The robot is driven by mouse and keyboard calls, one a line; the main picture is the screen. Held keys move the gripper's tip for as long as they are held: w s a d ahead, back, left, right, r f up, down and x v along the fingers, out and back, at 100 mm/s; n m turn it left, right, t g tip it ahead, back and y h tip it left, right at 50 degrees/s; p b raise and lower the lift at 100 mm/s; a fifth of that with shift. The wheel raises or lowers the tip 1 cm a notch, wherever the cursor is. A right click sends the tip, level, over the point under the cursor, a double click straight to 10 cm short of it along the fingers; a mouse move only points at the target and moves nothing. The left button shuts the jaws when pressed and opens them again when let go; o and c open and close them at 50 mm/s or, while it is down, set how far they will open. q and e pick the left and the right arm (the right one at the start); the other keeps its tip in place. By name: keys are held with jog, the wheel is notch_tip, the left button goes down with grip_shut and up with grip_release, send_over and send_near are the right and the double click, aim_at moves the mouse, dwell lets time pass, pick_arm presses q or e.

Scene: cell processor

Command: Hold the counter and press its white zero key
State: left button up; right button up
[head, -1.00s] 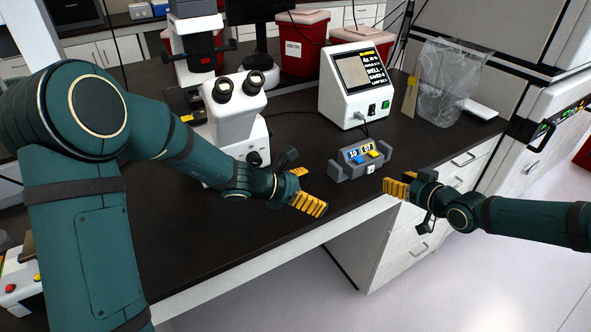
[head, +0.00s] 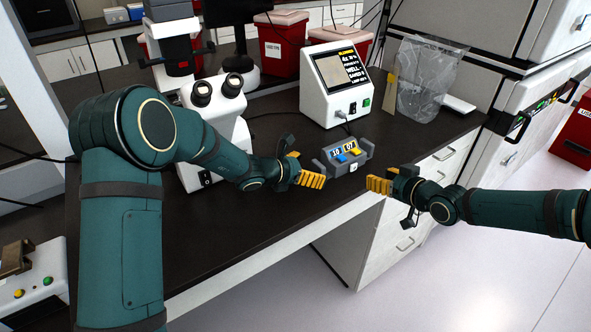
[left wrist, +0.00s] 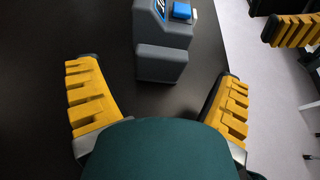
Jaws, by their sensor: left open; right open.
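The grey counter (head: 343,168) stands on the dark bench near its front edge, with two number displays and a blue and a yellow key on top. My left gripper (head: 304,172) is open and empty, just left of the counter. In the left wrist view, the counter's grey end (left wrist: 163,52) lies ahead, between and beyond the open yellow fingers (left wrist: 160,100), apart from them. My right gripper (head: 385,179) is open and empty, right of the counter at the bench's front edge; its yellow fingers also show in the left wrist view (left wrist: 290,32).
A microscope (head: 217,120) stands behind my left arm. A white box with a screen (head: 334,85) stands behind the counter. A clear bag (head: 425,80) is at the back right. Red bins (head: 281,42) stand at the back. Bench is clear in front of the microscope.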

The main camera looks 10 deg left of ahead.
aim_at(316, 169)
pick_arm(q)
jog(key=shift+x, duration=1.7)
jog(key=c, duration=1.4)
pick_arm(e)
grip_shut()
